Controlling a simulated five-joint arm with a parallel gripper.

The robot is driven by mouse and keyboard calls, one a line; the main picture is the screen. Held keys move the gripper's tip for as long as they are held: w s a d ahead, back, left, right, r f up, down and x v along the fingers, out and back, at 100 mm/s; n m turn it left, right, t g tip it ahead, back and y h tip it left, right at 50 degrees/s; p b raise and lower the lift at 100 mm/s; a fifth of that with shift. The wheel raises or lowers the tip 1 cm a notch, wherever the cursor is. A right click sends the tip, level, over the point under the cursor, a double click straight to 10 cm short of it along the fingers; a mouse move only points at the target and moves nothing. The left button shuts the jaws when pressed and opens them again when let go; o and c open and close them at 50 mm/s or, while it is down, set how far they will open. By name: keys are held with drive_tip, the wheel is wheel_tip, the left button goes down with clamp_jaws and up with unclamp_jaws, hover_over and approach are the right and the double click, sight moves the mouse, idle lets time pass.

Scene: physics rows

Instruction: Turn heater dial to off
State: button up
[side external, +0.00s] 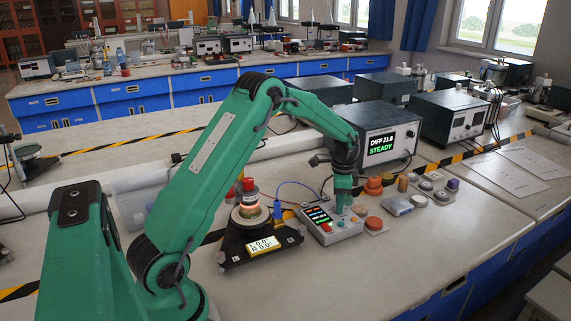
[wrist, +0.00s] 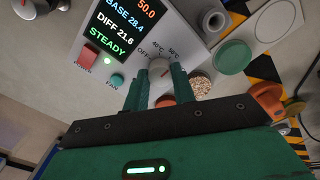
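The control box (side external: 330,224) with a small dark screen stands on the bench in the side view. My gripper (side external: 343,205) points down over the box's right part. In the wrist view, the pale heater dial (wrist: 158,66) sits between the two green fingertips of my gripper (wrist: 159,78). Printed marks OFF, 40°C and one higher value surround it. The fingers stand close on either side of the dial. I cannot tell whether they press on it. Its exact setting is too small to read. The box's screen (wrist: 118,25) reads 50.0, BASE 28.4, DIFF 21.6, STEADY.
A red button (wrist: 89,55) and a green button (wrist: 117,80) are on the box. Coloured discs and jars (side external: 374,224) lie close on the right. A large display unit (side external: 380,138) stands behind.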

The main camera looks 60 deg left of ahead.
drive_tip(key=shift+n, duration=0.4)
drive_tip(key=n, duration=0.8)
drive_tip(key=shift+n, duration=0.4)
drive_tip(key=n, duration=0.4)
drive_tip(key=shift+r, duration=0.1)
drive_tip(key=shift+n, duration=2.2)
drive_tip(key=o, duration=1)
